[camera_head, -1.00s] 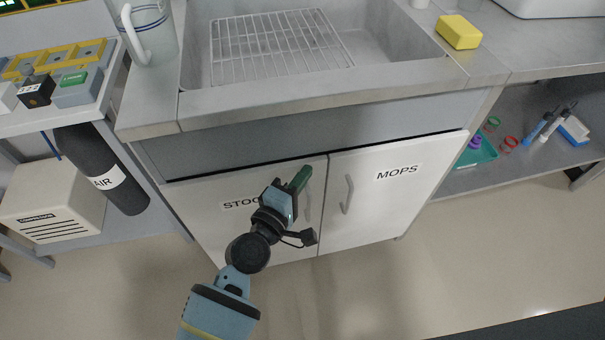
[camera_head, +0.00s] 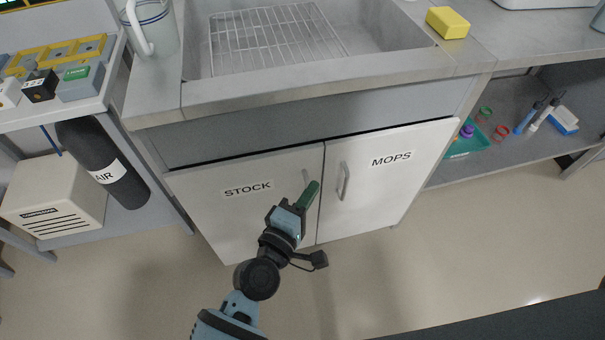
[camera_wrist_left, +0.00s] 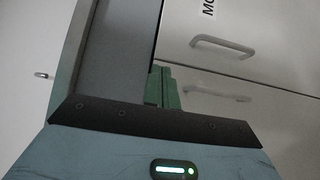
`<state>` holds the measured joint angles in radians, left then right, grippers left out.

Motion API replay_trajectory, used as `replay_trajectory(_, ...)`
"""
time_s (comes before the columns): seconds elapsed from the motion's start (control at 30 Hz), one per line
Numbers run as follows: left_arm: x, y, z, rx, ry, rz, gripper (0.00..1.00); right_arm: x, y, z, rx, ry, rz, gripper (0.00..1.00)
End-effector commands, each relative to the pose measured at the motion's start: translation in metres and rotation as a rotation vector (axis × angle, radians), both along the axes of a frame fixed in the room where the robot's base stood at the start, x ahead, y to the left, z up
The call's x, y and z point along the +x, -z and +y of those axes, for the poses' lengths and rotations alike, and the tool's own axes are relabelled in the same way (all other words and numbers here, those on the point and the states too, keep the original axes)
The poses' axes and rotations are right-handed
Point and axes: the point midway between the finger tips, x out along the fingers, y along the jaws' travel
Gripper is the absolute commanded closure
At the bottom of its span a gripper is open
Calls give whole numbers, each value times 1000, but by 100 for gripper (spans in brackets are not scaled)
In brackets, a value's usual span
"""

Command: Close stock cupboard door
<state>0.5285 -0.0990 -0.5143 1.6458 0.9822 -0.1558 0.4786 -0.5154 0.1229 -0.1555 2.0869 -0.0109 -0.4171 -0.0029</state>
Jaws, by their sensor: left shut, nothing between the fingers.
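The stock cupboard door (camera_head: 215,205), white and labelled STOCK, is the left of two doors under the sink. It looks flush with the mops door (camera_head: 385,190), with only a thin line between them. Its handle (camera_head: 305,177) shows partly above my left fingers. My left gripper (camera_head: 309,193) is shut and empty, in front of the stock door's right edge just below the handle; I cannot tell whether it touches. In the left wrist view its green fingers (camera_wrist_left: 166,88) are together, beside the door fronts and the mops handle (camera_wrist_left: 222,46). My right gripper is not in view.
The sink counter (camera_head: 330,88) overhangs the doors. A black AIR cylinder (camera_head: 98,160) and a beige compressor box (camera_head: 52,195) stand at left. A shelf with a teal tray (camera_head: 465,145) is at right. The floor in front (camera_head: 400,275) is clear.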

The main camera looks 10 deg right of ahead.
Motion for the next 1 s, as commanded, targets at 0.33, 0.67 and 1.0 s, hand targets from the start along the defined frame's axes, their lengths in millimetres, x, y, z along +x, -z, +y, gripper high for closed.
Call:
replay_trajectory(0.33,-55,1,-7,1,1,1,100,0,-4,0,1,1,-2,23)
replay_trajectory(0.67,-63,1,-8,1,2,0,100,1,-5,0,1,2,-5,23)
replay_trajectory(1.0,-63,1,-8,1,2,2,100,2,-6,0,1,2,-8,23)
